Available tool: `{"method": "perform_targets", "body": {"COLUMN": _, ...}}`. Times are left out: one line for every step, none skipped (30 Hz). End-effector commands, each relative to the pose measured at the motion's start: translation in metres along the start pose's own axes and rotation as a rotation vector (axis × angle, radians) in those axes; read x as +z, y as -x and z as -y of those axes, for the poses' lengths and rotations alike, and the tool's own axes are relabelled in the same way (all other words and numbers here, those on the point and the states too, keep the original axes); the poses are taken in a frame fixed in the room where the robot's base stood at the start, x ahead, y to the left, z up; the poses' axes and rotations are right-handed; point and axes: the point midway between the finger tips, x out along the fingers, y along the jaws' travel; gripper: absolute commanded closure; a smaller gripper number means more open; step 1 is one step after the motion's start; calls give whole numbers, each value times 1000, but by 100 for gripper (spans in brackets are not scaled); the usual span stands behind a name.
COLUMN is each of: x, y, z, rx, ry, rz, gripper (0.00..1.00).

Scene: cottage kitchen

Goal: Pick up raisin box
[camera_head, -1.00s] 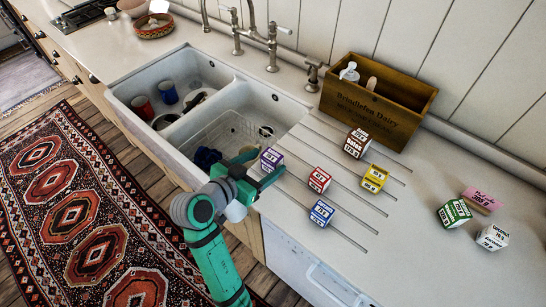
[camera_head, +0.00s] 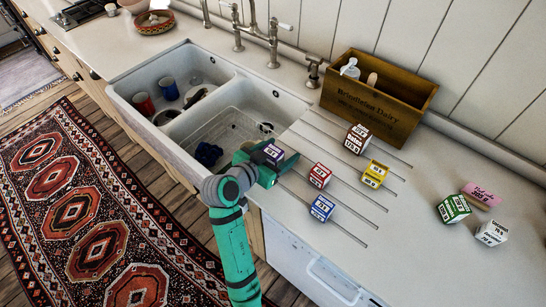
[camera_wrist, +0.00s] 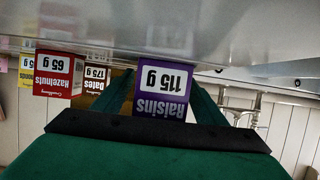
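The raisin box (camera_head: 274,152) is a small purple carton with a white label on the counter, near the sink's right edge. In the wrist view the raisin box (camera_wrist: 163,88) shows its "115 g" and "Raisins" labels close ahead. My gripper (camera_head: 270,164) is around it, with one green finger on each side. In the wrist view the fingers of my gripper (camera_wrist: 162,95) look open and close to the box sides. Part of the box is hidden by my gripper, and I see no clear lift off the counter.
A red hazelnut box (camera_head: 319,175), a blue box (camera_head: 321,208), a yellow box (camera_head: 374,174) and a brown dates box (camera_head: 356,139) stand nearby on the counter. The sink (camera_head: 180,140) lies left. A wooden crate (camera_head: 378,104) stands behind.

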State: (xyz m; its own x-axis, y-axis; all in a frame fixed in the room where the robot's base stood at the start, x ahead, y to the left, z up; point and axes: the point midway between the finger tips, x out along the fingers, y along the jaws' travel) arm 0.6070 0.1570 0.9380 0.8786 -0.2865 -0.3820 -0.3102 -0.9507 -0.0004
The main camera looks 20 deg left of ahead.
Motion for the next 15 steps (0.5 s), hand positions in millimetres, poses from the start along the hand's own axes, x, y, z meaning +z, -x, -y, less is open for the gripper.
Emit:
{"method": "perform_targets", "body": {"x": 0, "y": 0, "z": 0, "rx": 0, "ry": 0, "rz": 0, "gripper": 44}}
{"method": "perform_targets", "body": {"x": 0, "y": 0, "z": 0, "rx": 0, "ry": 0, "rz": 0, "gripper": 51}}
{"method": "perform_targets", "body": {"x": 0, "y": 0, "z": 0, "rx": 0, "ry": 0, "rz": 0, "gripper": 61}}
{"method": "perform_targets", "body": {"x": 0, "y": 0, "z": 0, "rx": 0, "ry": 0, "rz": 0, "gripper": 68}}
{"method": "perform_targets", "body": {"x": 0, "y": 0, "z": 0, "rx": 0, "ry": 0, "rz": 0, "gripper": 75}}
{"method": "perform_targets", "body": {"x": 0, "y": 0, "z": 0, "rx": 0, "ry": 0, "rz": 0, "gripper": 81}}
{"method": "perform_targets", "body": {"x": 0, "y": 0, "z": 0, "rx": 0, "ry": 0, "rz": 0, "gripper": 81}}
{"method": "perform_targets", "body": {"x": 0, "y": 0, "z": 0, "rx": 0, "ry": 0, "rz": 0, "gripper": 81}}
{"method": "perform_targets", "body": {"x": 0, "y": 0, "z": 0, "rx": 0, "ry": 0, "rz": 0, "gripper": 81}}
{"method": "perform_targets", "body": {"x": 0, "y": 0, "z": 0, "rx": 0, "ry": 0, "rz": 0, "gripper": 81}}
{"method": "perform_targets", "body": {"x": 0, "y": 0, "z": 0, "rx": 0, "ry": 0, "rz": 0, "gripper": 81}}
{"method": "perform_targets", "body": {"x": 0, "y": 0, "z": 0, "rx": 0, "ry": 0, "rz": 0, "gripper": 81}}
{"method": "perform_targets", "body": {"x": 0, "y": 0, "z": 0, "rx": 0, "ry": 0, "rz": 0, "gripper": 81}}
{"method": "perform_targets", "body": {"x": 0, "y": 0, "z": 0, "rx": 0, "ry": 0, "rz": 0, "gripper": 81}}
{"method": "perform_targets", "body": {"x": -1, "y": 0, "z": 0, "rx": 0, "ry": 0, "rz": 0, "gripper": 81}}
